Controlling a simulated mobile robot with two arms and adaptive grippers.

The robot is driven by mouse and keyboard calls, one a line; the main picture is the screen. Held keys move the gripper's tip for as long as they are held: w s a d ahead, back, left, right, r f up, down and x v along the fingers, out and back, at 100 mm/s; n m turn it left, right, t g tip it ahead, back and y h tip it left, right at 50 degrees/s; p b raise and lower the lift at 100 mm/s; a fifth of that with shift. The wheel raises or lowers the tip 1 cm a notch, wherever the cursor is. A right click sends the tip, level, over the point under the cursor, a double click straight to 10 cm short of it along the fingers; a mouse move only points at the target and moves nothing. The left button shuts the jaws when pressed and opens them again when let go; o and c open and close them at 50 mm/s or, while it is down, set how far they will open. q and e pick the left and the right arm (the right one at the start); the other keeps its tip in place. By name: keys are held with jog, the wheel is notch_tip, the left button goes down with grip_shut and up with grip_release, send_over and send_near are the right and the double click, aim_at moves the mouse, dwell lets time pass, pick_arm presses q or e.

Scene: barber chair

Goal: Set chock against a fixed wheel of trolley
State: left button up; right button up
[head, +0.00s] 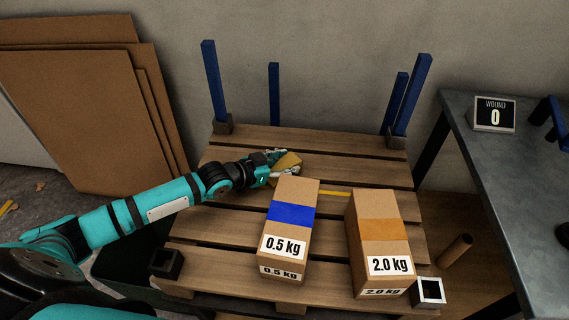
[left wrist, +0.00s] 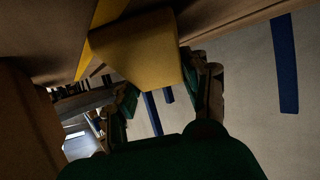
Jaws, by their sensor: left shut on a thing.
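My left gripper (head: 279,166) reaches in from the left over the slatted wooden deck and is shut on a yellow block (head: 289,160), which looks like the chock. In the left wrist view the yellow chock (left wrist: 140,52) sits between the fingers and looks wedge-like. The deck (head: 232,225), with blue posts at its far corners, may be the trolley's top. No wheel shows in either view. I cannot tell whether the chock touches the deck. My right gripper is not in view.
A box marked 0.5 kg (head: 298,195) stands just right of my gripper, with a 2.0 kg box (head: 376,218) farther right. Blue posts (head: 214,82) rise at the back. A grey table (head: 500,165) with a counter sign (head: 495,113) is at right; brown boards (head: 75,90) lean at left.

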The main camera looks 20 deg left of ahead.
pick_arm(q)
jog(key=o, duration=1.3)
